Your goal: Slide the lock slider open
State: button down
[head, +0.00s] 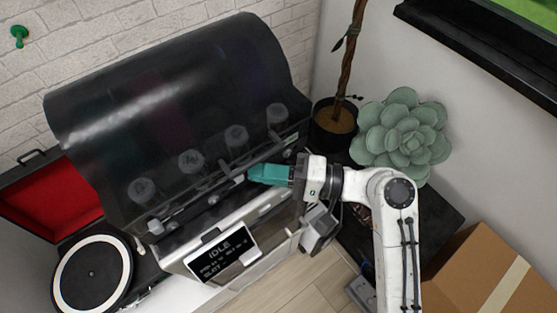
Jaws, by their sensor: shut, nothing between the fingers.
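My gripper (252,173) has teal fingers and reaches in from the right, over the machine's front edge just below the hood. Its fingers are shut with nothing visible between them. The fingertips are close to the dark rail along the hood's lower edge; I cannot tell whether they touch it. I cannot clearly pick out the lock slider; the fingers may cover it. Several round knob-like shapes show through the hood.
A turntable (92,272) and an open red-lined case (45,200) stand at the left. A potted plant (336,122) and a large succulent (402,136) are behind my arm. A cardboard box (480,275) is at lower right. Some wooden floor (300,285) is bare.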

aim_at(237, 181)
jog(key=shift+s+a, duration=0.1)
jog(key=shift+s+a+p, duration=0.25)
jog(key=shift+s+a, duration=0.2)
jog(key=shift+a, duration=0.2)
jog(key=shift+s+a+p, duration=0.25)
jog(key=shift+s+a, duration=0.2)
jog(key=shift+a, duration=0.2)
jog(key=shift+w, duration=0.1)
